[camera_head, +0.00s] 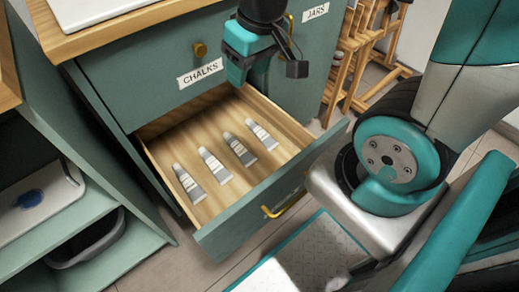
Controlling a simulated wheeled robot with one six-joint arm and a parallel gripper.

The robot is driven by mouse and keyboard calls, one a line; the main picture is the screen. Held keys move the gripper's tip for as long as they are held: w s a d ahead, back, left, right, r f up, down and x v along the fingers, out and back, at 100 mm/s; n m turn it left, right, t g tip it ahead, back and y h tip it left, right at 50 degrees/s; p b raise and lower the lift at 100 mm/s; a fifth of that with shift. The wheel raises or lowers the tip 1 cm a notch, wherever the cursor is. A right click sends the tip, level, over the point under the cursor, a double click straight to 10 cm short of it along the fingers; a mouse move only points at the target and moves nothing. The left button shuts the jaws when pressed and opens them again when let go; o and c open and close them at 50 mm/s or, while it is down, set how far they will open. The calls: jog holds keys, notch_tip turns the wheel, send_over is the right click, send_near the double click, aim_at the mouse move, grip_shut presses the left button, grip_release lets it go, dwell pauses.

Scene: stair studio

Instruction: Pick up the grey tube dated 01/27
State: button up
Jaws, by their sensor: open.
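Several grey tubes with pale labels lie side by side, apart from one another, in an open wooden drawer (176,138). They are the leftmost tube (189,184), a second tube (215,166), a third tube (240,150) and the rightmost tube (262,135). The print on the labels is too small to read, so I cannot tell which is dated 01/27. My gripper (240,78) is open and empty, above the back right of the drawer and apart from the tubes.
The green cabinet (140,75) has a closed drawer marked CHALKS above the open one. A yellow handle (283,204) sticks out from the open drawer's front. Shelves (85,252) stand at left. Wooden easels (350,45) stand behind at right.

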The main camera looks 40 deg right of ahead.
jog(key=w+d+f+m+h+b, duration=0.1)
jog(key=w+d+f+b, duration=0.25)
jog(key=f, duration=0.55)
jog(key=g+b, duration=0.1)
jog(key=b, duration=0.1)
send_over(255, 125)
jog(key=s+a, duration=0.3)
jog(key=a, duration=0.1)
notch_tip(255, 125, down, 11)
jog(key=shift+g+h, duration=0.5)
jog(key=shift+g, duration=0.1)
jog(key=w+d+f, duration=0.1)
jog(key=f, duration=0.3)
jog(key=d+f, duration=0.1)
jog(key=f, duration=0.3)
jog(key=w+d+f, duration=0.1)
jog(key=f, duration=0.3)
jog(key=shift+w+d+b, duration=0.15)
jog(key=shift+w+b, duration=0.15)
jog(key=f+b, duration=0.1)
jog(key=f, duration=0.2)
jog(key=f+b, duration=0.1)
jog(key=f, duration=0.1)
jog(key=shift+w+d+b, duration=0.2)
jog(key=shift+d+b, duration=0.1)
jog(key=shift+d, duration=0.05)
jog(key=shift+c, duration=0.3)
jog(key=c, duration=0.7)
